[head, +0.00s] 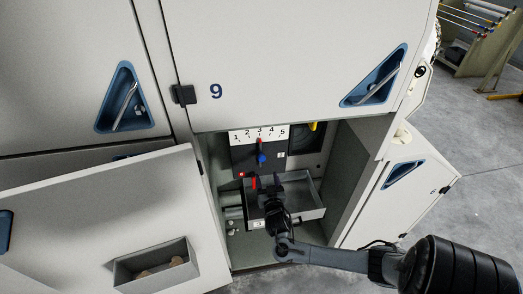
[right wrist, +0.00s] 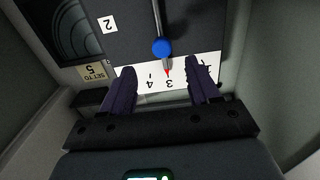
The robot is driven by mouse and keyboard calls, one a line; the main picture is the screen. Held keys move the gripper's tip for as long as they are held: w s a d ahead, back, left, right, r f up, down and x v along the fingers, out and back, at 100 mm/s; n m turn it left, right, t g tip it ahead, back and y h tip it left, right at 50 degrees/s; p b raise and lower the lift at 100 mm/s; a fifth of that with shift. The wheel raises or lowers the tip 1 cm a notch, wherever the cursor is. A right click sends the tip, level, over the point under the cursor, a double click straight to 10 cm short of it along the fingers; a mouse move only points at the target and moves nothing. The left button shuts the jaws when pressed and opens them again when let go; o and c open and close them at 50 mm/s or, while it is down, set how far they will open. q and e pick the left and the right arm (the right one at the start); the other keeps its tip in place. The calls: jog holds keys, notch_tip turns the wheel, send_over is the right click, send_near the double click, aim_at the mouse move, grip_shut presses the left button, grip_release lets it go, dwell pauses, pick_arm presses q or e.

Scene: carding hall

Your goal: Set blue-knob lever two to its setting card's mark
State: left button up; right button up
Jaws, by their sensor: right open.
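The blue knob (head: 261,159) sits on a lever on a dark panel, below a white scale strip (head: 258,134) numbered 1 to 5. In the right wrist view, the blue knob (right wrist: 161,47) shows with the scale upside down, and a red pointer (right wrist: 167,72) stands at 3. A plate reading 2 (right wrist: 108,23) marks this lever. A setting card (right wrist: 95,72) reads "SET TO 5". My right gripper (right wrist: 160,68) is open, its fingers spread either side of the lever's line, with the knob just beyond their tips. In the head view it (head: 268,182) is below the knob. My left gripper is not visible.
The panel is inside an open compartment below door 9 (head: 270,50). A grey metal tray (head: 312,213) sits low beside my right gripper. A red light (head: 241,174) glows at left. An open door panel with a bin (head: 125,272) stands at left front. Compartment walls are close on both sides.

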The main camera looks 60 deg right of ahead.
aim_at(262, 160)
jog(key=b+x, duration=0.1)
jog(key=x, duration=0.2)
jog(key=b+x, duration=0.1)
jog(key=x, duration=0.3)
jog(key=b+x, duration=0.1)
jog(key=x, duration=0.2)
jog(key=shift+w+d+r, duration=0.25)
jog(key=shift+w+d, duration=0.05)
grip_shut()
